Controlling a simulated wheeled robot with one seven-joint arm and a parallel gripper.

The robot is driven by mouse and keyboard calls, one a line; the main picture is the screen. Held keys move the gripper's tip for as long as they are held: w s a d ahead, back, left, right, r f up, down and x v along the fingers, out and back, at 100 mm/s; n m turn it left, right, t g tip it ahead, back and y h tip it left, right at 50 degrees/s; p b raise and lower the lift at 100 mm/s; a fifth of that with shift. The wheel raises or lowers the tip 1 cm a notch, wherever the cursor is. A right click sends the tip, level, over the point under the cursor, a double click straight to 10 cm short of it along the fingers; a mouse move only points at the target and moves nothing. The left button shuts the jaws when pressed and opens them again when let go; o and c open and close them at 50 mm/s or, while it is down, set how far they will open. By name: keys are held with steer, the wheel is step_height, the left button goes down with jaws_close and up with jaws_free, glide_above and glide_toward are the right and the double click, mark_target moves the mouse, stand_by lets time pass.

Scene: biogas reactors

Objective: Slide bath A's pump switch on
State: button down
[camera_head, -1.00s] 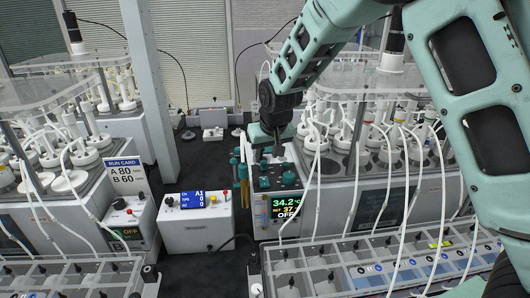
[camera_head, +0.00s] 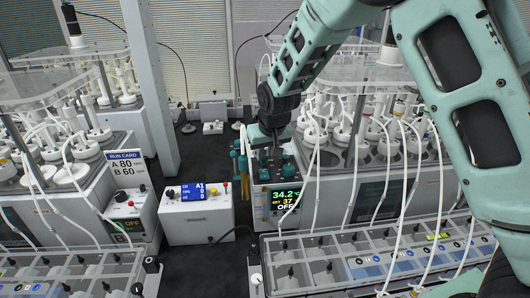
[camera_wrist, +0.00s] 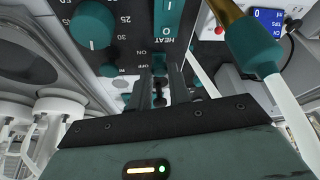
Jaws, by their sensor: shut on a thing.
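The control panel (camera_head: 285,197) of the right-hand bath shows 34.2, 37 and OFF on its screen; no bath letter is readable on it. My gripper (camera_wrist: 162,76) is over this panel's top, beside teal knobs. In the wrist view its two dark fingers are close together at a small slide switch (camera_wrist: 158,86) with ON and OFF printed beside it. They are shut on this switch, and its exact position is mostly hidden between them. In the head view the fingertips are hard to make out.
A white box (camera_head: 197,216) with a blue screen stands left of the panel. A run card (camera_head: 124,170) reads A 80, B 60. White tubes (camera_head: 308,180) hang close by my gripper's right. A clear compartment tray (camera_head: 320,262) lies in front.

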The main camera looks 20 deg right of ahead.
steer(key=shift+s+a, duration=0.15)
steer(key=shift+s, duration=0.35)
steer(key=c, duration=1.3)
jaws_free()
steer(key=shift+s, duration=0.1)
steer(key=shift+r, duration=0.45)
steer(key=b+v, duration=0.4)
steer(key=v, duration=1.2)
steer(key=shift+r+b, duration=0.25)
steer(key=shift+b, duration=0.05)
